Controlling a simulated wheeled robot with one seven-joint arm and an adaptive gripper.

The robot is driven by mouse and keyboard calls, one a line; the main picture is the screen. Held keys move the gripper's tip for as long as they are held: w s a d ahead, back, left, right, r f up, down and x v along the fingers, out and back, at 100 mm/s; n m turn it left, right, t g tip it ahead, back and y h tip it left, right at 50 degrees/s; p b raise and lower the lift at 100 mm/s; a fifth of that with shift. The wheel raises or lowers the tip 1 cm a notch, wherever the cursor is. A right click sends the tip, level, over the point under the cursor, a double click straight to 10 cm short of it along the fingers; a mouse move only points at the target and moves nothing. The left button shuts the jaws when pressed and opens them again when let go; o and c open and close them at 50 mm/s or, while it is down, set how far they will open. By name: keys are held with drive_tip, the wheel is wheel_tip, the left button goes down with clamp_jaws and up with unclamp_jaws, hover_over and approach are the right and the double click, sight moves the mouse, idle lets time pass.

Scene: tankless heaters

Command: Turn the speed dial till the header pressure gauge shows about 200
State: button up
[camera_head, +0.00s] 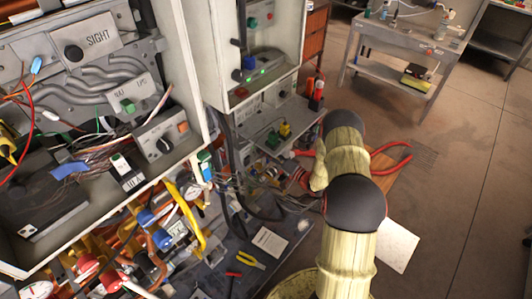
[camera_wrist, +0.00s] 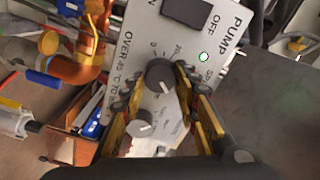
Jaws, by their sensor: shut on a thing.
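In the wrist view, a light grey pump panel (camera_wrist: 215,45) is tilted in the picture. A dark round dial (camera_wrist: 160,75) with scale marks sits on it, between the fingertips of my gripper (camera_wrist: 156,80). The jaws are closed on this dial; I take it as the speed dial, though its label is not fully readable. A smaller grey knob (camera_wrist: 138,122) lies below it, between the finger bodies. I cannot pick out the header pressure gauge or read it. In the head view my arm shows, but the gripper's hold on the dial does not.
The panel has a dark rocker switch (camera_wrist: 187,12) and a lit green lamp (camera_wrist: 204,57). Pliers (camera_head: 250,260) lie on a dark surface. Floor at right (camera_head: 460,180) is clear.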

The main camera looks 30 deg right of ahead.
drive_tip(key=shift+d+m, duration=0.1)
drive_tip(key=shift+m, duration=0.6)
drive_tip(key=o, duration=1.2)
drive_tip(key=shift+c, duration=0.2)
drive_tip(key=v, duration=1.2)
